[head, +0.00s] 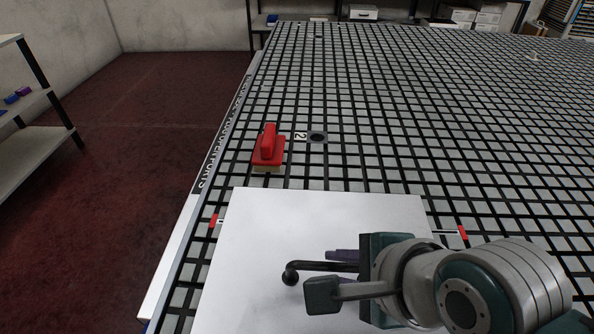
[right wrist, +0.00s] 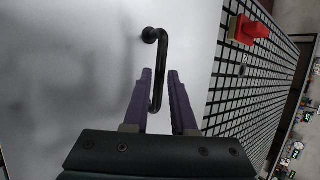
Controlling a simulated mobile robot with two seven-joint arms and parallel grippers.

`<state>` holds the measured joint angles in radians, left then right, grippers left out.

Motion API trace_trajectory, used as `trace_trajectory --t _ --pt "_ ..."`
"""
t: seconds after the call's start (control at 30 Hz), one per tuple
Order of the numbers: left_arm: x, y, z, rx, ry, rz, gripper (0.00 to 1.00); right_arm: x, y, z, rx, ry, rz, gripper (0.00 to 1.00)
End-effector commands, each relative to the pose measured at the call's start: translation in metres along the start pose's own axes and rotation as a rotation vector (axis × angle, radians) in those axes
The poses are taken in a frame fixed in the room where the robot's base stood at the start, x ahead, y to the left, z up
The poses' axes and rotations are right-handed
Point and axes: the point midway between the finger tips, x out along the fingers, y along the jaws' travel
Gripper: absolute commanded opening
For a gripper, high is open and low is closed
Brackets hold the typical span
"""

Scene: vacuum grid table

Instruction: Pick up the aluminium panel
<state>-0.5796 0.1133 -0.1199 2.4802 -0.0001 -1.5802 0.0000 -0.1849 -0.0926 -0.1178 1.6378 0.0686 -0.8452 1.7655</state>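The aluminium panel (head: 265,235) is a pale, flat sheet lying on the black-and-grey grid table in the head view. It fills the left of the right wrist view (right wrist: 60,70). A black bar handle (head: 318,265) with a round end stands on the panel; it also shows in the right wrist view (right wrist: 160,58). My right gripper (right wrist: 159,72) has its purple fingers on either side of the handle bar, with small gaps visible, so it looks open. In the head view its body and arm hide part of the panel. My left gripper is not in view.
A red tool (head: 268,148) with a pale base stands on the grid table (head: 400,100) just beyond the panel. Red-tipped stops (head: 214,220) sit by the panel's sides. A shelf (head: 35,130) stands at the left across bare floor. The far table is mostly clear.

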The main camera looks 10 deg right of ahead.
Motion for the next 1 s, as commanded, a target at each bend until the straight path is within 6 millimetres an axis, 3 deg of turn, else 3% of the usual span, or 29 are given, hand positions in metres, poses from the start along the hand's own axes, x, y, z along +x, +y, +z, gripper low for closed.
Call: trace_trajectory --t 0.1,0.27,0.5,0.73,1.0 --pt "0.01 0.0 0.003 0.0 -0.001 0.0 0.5 0.021 0.002 -0.005 -0.002 0.0 -0.001 0.25" --pt "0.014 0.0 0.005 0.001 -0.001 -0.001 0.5 0.035 0.001 -0.004 -0.002 0.0 -0.001 0.25" --pt "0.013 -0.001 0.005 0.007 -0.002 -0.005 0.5 0.035 0.001 -0.004 -0.001 0.0 -0.001 0.25" --pt "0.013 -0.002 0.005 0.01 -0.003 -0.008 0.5 0.035 0.001 -0.004 -0.001 0.0 -0.001 0.0" --pt "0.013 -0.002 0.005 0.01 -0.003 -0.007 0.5 0.035 0.001 -0.004 -0.001 0.0 -0.001 0.0"
